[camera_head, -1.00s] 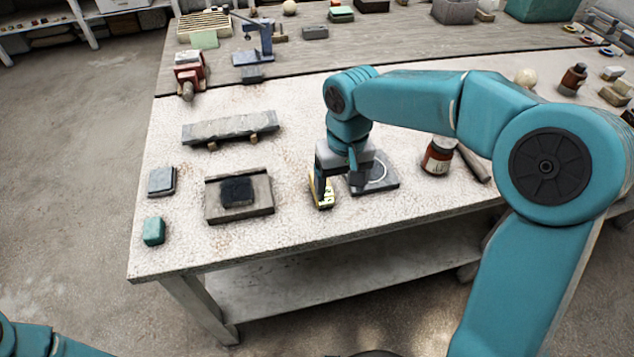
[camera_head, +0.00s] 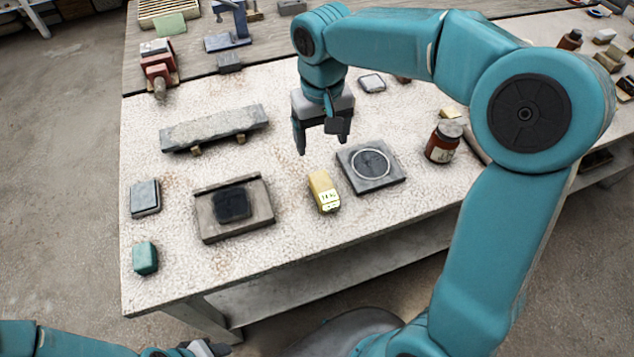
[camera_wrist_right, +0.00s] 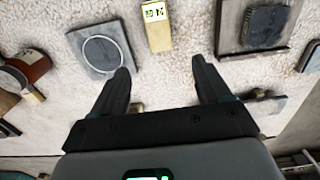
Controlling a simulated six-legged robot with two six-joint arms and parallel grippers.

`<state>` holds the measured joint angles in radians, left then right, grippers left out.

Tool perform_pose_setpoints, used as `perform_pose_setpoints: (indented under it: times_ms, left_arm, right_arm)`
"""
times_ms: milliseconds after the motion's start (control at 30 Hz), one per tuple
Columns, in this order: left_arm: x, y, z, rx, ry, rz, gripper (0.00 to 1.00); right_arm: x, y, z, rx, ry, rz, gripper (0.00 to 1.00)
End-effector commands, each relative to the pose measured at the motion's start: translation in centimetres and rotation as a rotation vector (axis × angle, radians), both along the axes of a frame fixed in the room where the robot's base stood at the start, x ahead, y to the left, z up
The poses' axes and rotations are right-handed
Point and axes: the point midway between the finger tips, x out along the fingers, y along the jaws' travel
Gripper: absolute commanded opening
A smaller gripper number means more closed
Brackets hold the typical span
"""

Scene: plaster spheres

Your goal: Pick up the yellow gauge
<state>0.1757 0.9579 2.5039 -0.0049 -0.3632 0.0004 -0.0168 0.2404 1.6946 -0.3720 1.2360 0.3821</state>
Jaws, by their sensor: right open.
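The yellow gauge (camera_head: 322,191) is a small block with a pale display on its near end. It lies on the pale table between a dark square plate with a ring (camera_head: 371,165) and a tray with a black block (camera_head: 234,205). My right gripper (camera_head: 320,138) is open and empty, raised behind the gauge and apart from it. In the right wrist view the gauge (camera_wrist_right: 157,25) shows at the top, beyond the gap between the open fingers (camera_wrist_right: 160,68). My left gripper (camera_head: 205,348) shows only partly at the bottom edge; its jaws are unclear.
A brown jar (camera_head: 444,142) stands right of the ring plate. A grey stone bar (camera_head: 215,128) lies at the back left. A grey block (camera_head: 144,197) and a green block (camera_head: 145,258) sit near the left edge. The table in front of the gauge is clear.

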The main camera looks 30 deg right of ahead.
Motion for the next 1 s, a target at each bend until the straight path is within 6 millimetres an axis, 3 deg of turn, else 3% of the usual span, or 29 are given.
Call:
perform_pose_setpoints:
  times_ms: [433,733,1000]
  left_arm:
    - [0.0,0.0,-0.3,0.000,0.001,0.000,0.43]
    - [0.0,0.0,-0.1,0.000,0.001,0.000,0.43]
    - [0.0,0.0,0.2,0.000,0.001,0.000,0.43]
  right_arm:
    - [-1.0,0.1,-9.1,0.001,0.004,0.000,0.77]
    - [-1.0,0.2,-11.9,0.001,0.003,0.001,0.77]
    - [-1.1,0.1,-15.8,0.000,0.002,0.000,0.77]
